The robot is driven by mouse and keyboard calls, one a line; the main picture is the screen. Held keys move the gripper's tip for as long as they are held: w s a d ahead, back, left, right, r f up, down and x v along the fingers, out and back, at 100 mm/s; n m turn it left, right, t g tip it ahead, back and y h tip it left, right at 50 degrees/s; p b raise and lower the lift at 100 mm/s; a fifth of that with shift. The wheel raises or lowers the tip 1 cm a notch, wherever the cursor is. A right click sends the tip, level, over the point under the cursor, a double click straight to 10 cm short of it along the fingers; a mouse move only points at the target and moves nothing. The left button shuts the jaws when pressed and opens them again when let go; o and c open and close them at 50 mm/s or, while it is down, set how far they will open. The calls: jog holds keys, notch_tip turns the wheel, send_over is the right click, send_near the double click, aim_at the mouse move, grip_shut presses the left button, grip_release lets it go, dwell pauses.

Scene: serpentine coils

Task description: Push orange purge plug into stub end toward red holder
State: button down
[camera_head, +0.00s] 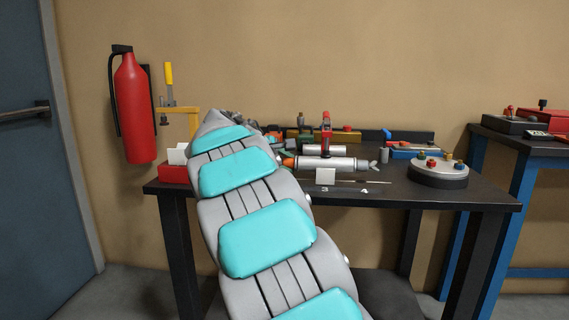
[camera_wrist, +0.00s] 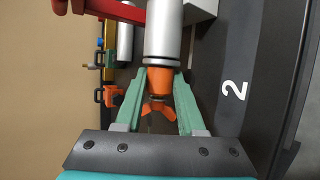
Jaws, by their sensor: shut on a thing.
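The orange purge plug (camera_wrist: 160,80) sits at the near end of a silver tube (camera_wrist: 168,35) in the wrist view, with its orange wings (camera_wrist: 157,110) toward my palm. My gripper (camera_wrist: 160,74) has its green fingers on either side of the plug, shut on it. The plug's tapered front meets the tube's end; how deep it sits is hidden. In the head view the plug (camera_head: 288,161) shows at the left end of the silver tube (camera_head: 330,164). A red upright holder (camera_head: 326,125) stands behind the tube, and a red bar (camera_wrist: 118,10) shows in the wrist view.
A red box (camera_head: 173,173) is at the left edge. Several small fittings line the back.

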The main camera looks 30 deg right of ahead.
jog(key=shift+c, duration=2.2)
grip_release()
jog(key=shift+s, duration=0.1)
